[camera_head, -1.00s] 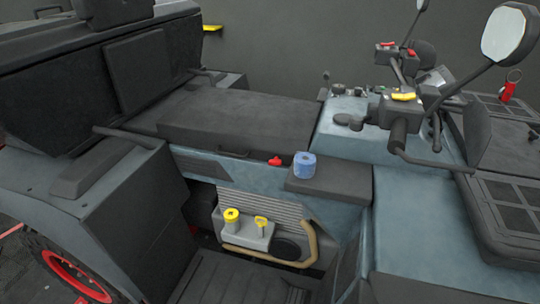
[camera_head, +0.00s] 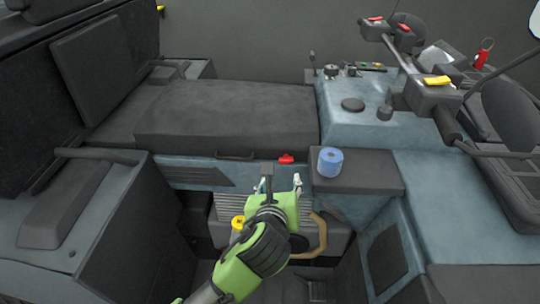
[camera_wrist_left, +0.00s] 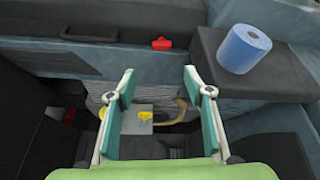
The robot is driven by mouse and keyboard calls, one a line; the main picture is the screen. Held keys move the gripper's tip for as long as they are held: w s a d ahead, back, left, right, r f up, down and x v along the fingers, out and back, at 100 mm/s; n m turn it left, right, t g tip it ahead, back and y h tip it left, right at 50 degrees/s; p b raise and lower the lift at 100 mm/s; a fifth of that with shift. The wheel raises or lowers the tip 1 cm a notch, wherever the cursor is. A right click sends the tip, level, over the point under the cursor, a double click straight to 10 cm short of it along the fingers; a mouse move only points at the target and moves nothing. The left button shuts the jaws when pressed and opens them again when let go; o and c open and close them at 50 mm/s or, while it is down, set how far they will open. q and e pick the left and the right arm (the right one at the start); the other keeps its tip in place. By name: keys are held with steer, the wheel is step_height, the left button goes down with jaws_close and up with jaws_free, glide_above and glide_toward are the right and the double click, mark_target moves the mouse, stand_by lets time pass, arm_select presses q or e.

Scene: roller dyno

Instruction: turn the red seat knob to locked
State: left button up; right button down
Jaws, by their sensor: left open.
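The red seat knob (camera_head: 286,159) sits on the blue-grey panel just below the front edge of the black seat (camera_head: 225,115). It also shows in the left wrist view (camera_wrist_left: 161,43), above and beyond the fingertips. My left gripper (camera_head: 283,180) is open and empty, just below and in front of the knob, apart from it. In the left wrist view the open fingers (camera_wrist_left: 158,82) frame the panel under the knob. The knob is small in both views, and I cannot tell its setting. My right gripper is not in view.
A blue paper roll (camera_head: 330,162) stands on a dark ledge (camera_head: 365,178) right of the knob. A yellow cap (camera_head: 238,223) and a curved tan hose (camera_head: 320,235) are below. The handlebar (camera_head: 432,95) stands at upper right. The seat top is clear.

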mark_target(286, 160)
arm_select(q)
steer(key=x, duration=1.3)
steer(key=shift+w+d+r+b, duration=0.15)
steer(key=shift+w+r+b, duration=0.15)
steer(key=shift+r+b, duration=0.05)
jaws_close()
